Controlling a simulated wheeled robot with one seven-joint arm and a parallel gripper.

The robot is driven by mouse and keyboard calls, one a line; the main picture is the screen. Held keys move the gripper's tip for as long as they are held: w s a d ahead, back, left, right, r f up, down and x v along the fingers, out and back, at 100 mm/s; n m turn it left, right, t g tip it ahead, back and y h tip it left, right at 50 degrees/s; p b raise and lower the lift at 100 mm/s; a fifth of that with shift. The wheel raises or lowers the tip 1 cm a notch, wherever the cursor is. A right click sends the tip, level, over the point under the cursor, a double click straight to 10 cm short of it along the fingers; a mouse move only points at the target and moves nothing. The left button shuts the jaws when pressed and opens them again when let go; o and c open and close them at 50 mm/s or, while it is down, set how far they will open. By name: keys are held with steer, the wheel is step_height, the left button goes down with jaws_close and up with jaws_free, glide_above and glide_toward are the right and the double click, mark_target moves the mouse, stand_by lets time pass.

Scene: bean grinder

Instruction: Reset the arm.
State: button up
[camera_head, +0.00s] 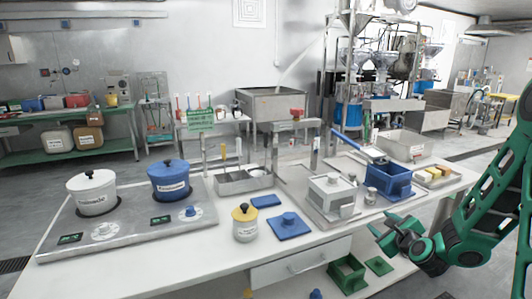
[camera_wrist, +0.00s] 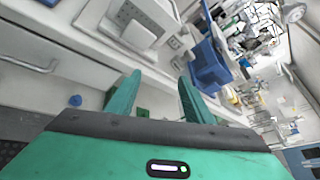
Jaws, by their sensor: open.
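My green gripper (camera_head: 388,235) is at the right in the head view, in front of the table's front edge. Its arm comes in from the right edge of the picture. In the wrist view the two green fingers (camera_wrist: 155,97) stand apart with nothing held between them. The gripper is apart from the grey grinder (camera_head: 330,194) and the blue container (camera_head: 388,180), which stand on the table behind it.
The white table (camera_head: 190,272) carries a white pot (camera_head: 92,195), a blue pot (camera_head: 170,182), a yellow-lidded jar (camera_head: 245,222) and a blue lid (camera_head: 289,225). A closed drawer (camera_head: 300,263) is under the tabletop. A green open box (camera_head: 347,273) sits below.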

steer(key=s+r+n+g, duration=0.3)
steer(key=s+n, duration=0.4)
steer(key=s, duration=0.7)
steer(key=s+d+r+n+g, duration=0.1)
steer(key=s+r+n+g, duration=0.2)
steer(key=s, duration=1.1)
steer(key=s+d+r+n+g, duration=0.1)
steer(key=s+r+n+g, duration=0.1)
steer(key=s+n+g, duration=0.6)
steer(key=s+n, duration=0.4)
steer(key=s, duration=0.2)
steer(key=shift+s+d+r, duration=0.25)
steer(key=shift+s+r, duration=0.1)
steer(key=shift+r, duration=0.05)
steer(key=shift+w+f, duration=0.25)
steer(key=shift+w, duration=0.4)
